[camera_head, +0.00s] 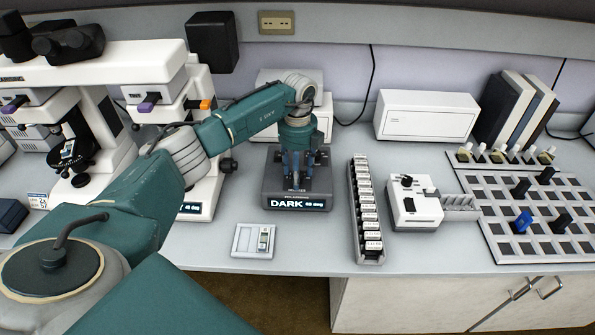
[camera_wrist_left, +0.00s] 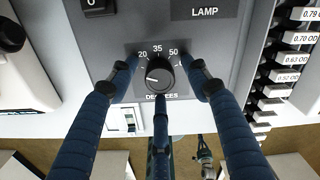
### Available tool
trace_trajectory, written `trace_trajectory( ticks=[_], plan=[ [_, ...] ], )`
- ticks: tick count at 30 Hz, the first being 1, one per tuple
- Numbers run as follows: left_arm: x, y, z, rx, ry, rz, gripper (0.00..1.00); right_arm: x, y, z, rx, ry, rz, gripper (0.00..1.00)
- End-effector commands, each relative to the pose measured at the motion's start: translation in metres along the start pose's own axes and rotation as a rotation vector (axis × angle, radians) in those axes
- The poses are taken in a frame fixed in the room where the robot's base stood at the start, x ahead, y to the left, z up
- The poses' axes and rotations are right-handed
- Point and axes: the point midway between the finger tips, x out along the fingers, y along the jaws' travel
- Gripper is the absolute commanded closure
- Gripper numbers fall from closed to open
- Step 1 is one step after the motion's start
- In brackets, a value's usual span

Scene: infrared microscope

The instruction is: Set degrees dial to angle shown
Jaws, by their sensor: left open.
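The degrees dial (camera_wrist_left: 159,75) is a black round knob with a pale pointer mark in the left wrist view. The scale around it reads 20, 35 and 50, and the mark points left, below the 20. My left gripper (camera_wrist_left: 160,75) is open, its blue fingers spread around the knob; contact cannot be told. In the head view my left gripper (camera_head: 297,165) reaches down over the dark control box (camera_head: 270,190) and hides the dial. The box's display (camera_head: 297,203) reads DARK and what looks like 45 deg. My right gripper is not in view.
A white microscope (camera_head: 110,65) stands left of the box, with another display (camera_head: 192,208) by its base. A small white tray (camera_head: 243,243) lies in front. A rack of labelled slides (camera_head: 367,215) and a white device (camera_head: 415,207) stand to the right.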

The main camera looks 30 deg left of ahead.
Motion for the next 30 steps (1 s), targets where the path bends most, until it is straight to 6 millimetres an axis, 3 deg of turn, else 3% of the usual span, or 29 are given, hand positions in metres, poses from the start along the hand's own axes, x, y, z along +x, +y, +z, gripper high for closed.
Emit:
trace_trajectory(
  ticks=[3, 10, 20, 30],
  plan=[
    [0.000, 0.000, 0.000, 0.000, 0.000, 0.000, 0.52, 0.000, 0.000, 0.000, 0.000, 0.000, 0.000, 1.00],
    [0.000, 0.000, 0.000, 0.000, 0.000, 0.000, 0.97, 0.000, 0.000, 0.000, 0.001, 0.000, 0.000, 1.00],
    [0.000, 0.000, 0.000, 0.035, 0.000, 0.000, 0.97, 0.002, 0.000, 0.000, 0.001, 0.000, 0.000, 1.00],
    [0.001, 0.000, 0.001, 0.253, -0.001, 0.000, 0.97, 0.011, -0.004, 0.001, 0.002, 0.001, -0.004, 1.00]
  ],
)
